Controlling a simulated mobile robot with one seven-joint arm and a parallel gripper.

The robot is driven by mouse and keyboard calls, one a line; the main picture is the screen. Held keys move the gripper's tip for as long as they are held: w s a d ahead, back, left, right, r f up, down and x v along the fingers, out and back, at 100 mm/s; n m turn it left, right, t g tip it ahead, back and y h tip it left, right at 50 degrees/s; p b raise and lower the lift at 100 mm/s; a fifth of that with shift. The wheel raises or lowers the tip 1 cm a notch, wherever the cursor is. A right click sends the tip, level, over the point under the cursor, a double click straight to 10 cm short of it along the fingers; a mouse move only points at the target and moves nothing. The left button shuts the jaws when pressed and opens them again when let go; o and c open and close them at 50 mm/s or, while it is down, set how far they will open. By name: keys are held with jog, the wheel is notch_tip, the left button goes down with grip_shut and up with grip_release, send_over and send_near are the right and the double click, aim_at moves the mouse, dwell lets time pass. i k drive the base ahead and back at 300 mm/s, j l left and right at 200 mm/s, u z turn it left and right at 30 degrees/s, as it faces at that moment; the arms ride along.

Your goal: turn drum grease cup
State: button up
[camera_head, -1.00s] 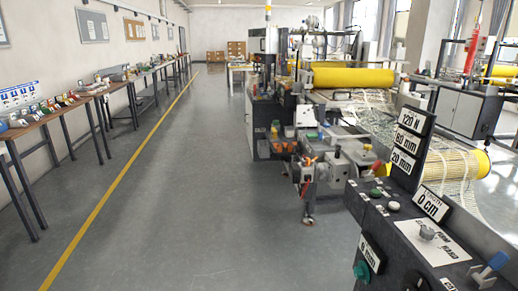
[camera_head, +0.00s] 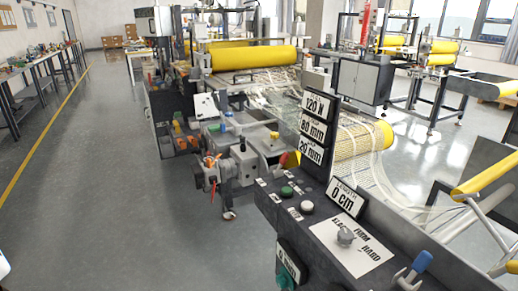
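The lamination machine (camera_head: 240,150) stands ahead of me. A yellow roll (camera_head: 255,59) lies across its upper part, and a lower yellow drum (camera_head: 352,143) is wrapped in pale mesh right of the label stack. I cannot make out the grease cup; it is too small or hidden at this distance. My gripper is not in view.
A dark control console (camera_head: 300,215) with a grey knob (camera_head: 346,237), a green button (camera_head: 287,191), a white button (camera_head: 307,206) and a blue-handled lever (camera_head: 418,266) is close at lower right. Open grey floor (camera_head: 110,200) lies left, past a yellow line (camera_head: 45,140) to wall benches.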

aim_at(274, 135)
jog(key=i+j+z, duration=0.15)
jog(key=i+j, duration=0.15)
jog(key=i+j+z, duration=0.15)
jog(key=i+j, duration=0.15)
jog(key=i+j+z, duration=0.15)
jog(key=i+j, duration=0.15)
jog(key=i+j+z, duration=0.2)
jog(key=j, duration=0.3)
jog(key=i+j+z, duration=0.15)
jog(key=i+j, duration=0.15)
jog(key=i+j+z, duration=0.15)
jog(key=j, duration=0.45)
jog(key=i+l, duration=0.05)
